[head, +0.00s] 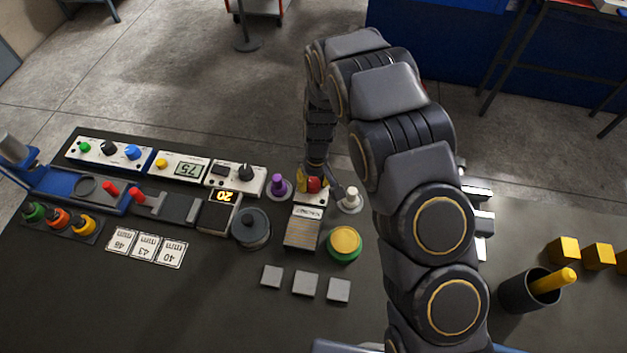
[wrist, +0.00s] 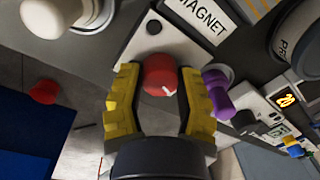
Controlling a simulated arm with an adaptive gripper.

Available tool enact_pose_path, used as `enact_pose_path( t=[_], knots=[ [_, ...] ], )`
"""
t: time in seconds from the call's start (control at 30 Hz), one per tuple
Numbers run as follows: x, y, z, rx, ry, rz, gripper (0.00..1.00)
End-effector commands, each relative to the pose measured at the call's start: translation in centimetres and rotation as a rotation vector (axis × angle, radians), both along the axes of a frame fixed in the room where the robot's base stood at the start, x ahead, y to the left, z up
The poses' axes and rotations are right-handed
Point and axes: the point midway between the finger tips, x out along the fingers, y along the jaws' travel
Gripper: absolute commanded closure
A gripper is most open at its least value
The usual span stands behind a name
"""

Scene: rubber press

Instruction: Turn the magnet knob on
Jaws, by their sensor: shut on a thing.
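The magnet knob is a round red knob (wrist: 160,75) with a white pointer mark, on a light panel beside a "MAGNET" label (wrist: 203,22) in the wrist view. The pointer is toward the lower right in that view. My gripper (wrist: 158,88) has yellow ridged fingers, one on each side of the knob, shut on it. In the head view my gripper (head: 313,186) reaches down over the red knob (head: 314,184), which is partly hidden by the fingers.
A purple knob (head: 278,185) stands close on the left and a white knob (head: 351,197) on the right. A yellow-topped green button (head: 344,242) and a dark round pot (head: 251,229) are nearer. Control boxes line the bench's left side.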

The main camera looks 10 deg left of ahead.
Motion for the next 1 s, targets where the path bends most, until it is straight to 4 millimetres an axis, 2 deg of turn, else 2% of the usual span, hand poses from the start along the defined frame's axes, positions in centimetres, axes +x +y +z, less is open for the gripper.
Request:
enact_pose_path(
  t=[0.6, 1.0],
  knots=[
    [-0.01, -0.12, -0.11, 0.0, -0.002, -0.548, 0.98],
    [-0.09, -0.11, -0.12, -0.002, 0.0, -0.723, 0.98]
  ],
)
